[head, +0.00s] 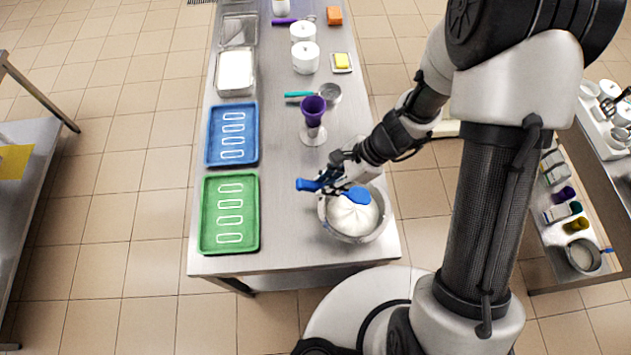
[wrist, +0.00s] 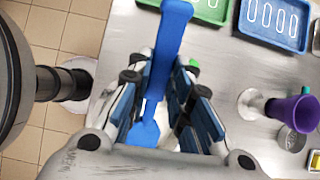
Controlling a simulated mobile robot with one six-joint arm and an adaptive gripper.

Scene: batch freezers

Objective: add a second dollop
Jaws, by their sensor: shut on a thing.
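My gripper (head: 338,180) is shut on a blue spatula (head: 355,195), over the left rim of a metal bowl (head: 350,238). The bowl holds a white, peaked mass (head: 350,215). The spatula's broad end is over the white mass; I cannot tell whether it touches it. Its other end points left.
A green tray (head: 205,220) and a blue tray (head: 212,140), each with several white outlines, lie along the table's left side. A metal scoop with a teal handle (head: 299,95), white lidded pots (head: 305,58) and a yellow block (head: 342,61) lie farther back. Bare table separates trays and bowl.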

